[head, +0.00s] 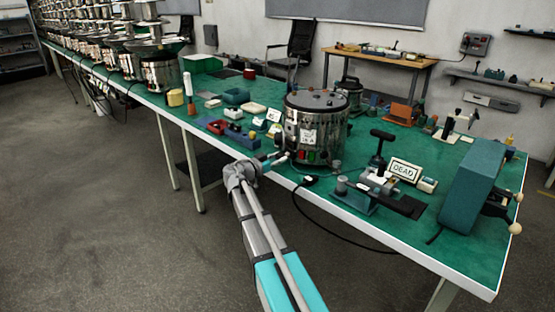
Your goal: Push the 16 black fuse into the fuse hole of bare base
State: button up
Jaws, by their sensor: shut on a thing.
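The bare base (301,122) is a shiny steel drum with a black top, standing near the front edge of the green bench. Small studs stand on its top. A white label and red and green parts show low on its front. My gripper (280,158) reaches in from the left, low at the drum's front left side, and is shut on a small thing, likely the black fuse. The fuse itself is too small to make out, and the fuse hole cannot be made out either. I cannot tell whether the gripper touches the drum.
The green bench (345,186) has a white front edge. Right of the drum stand a black-handled press (378,150), a "DEAD" sign (405,170) and a large teal box (470,195). Small trays and blocks lie to the left. A black cable (325,232) hangs off the front edge.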

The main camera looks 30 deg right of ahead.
jog(key=shift+x, duration=1.1)
jog(key=o, duration=1)
jog(key=shift+c, duration=0.2)
jog(key=shift+a, duration=0.15)
jog(key=v, duration=1.1)
jog(key=shift+a, duration=0.35)
jog(key=shift+s, duration=0.1)
